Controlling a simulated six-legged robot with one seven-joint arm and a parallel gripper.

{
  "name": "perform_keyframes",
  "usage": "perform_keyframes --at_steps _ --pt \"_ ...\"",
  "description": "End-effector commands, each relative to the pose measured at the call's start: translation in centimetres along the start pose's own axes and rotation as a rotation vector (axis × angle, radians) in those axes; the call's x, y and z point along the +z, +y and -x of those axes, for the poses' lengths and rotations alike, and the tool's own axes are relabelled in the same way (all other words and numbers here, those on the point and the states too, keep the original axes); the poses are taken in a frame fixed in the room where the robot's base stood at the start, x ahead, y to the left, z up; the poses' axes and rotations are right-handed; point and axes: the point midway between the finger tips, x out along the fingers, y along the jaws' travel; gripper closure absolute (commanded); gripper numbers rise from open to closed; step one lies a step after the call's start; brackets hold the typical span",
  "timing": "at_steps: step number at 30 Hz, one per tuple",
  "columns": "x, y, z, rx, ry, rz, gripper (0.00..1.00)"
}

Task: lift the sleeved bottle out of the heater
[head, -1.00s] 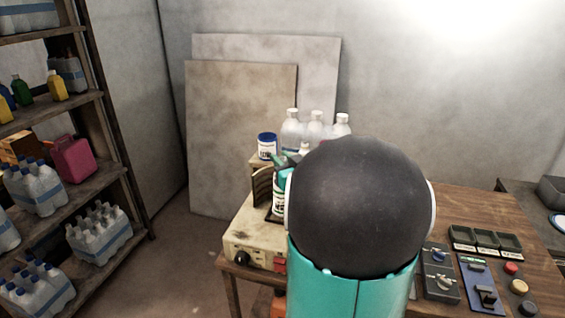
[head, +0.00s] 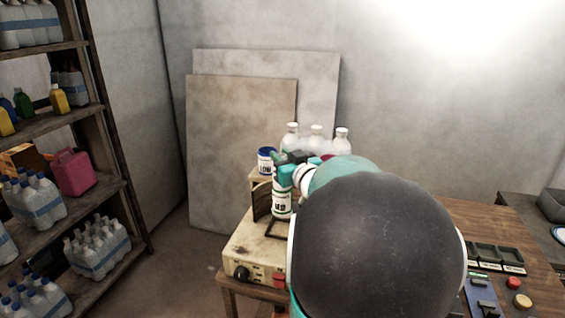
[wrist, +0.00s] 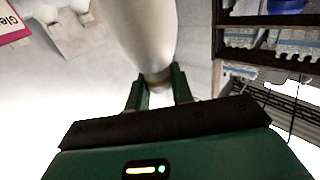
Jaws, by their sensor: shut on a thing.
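The sleeved bottle (head: 282,203), white with a dark-marked label, stands upright over the cream heater (head: 250,243) on the table's left end. My gripper (head: 284,160) is shut on its upper end. In the wrist view, the two green fingers (wrist: 158,88) close on the narrow end of the pale bottle (wrist: 150,35). The bottle's base shows just above a dark square frame on the heater's top; I cannot tell how large the gap is. My dark arm joint hides the heater's right side.
Trays and buttons (head: 513,283) lie at the table's right. A loaded shelf (head: 60,205) stands far left.

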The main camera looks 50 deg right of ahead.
Motion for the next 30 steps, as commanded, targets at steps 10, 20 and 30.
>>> perform_keyframes --at_steps 10,20,30 --pt "-2.0 0.0 0.0 -0.001 0.002 0.000 0.99" --pt "-3.8 0.0 0.0 -0.001 0.002 0.001 0.99" --pt "-5.6 0.0 0.0 0.000 0.002 0.001 0.99"
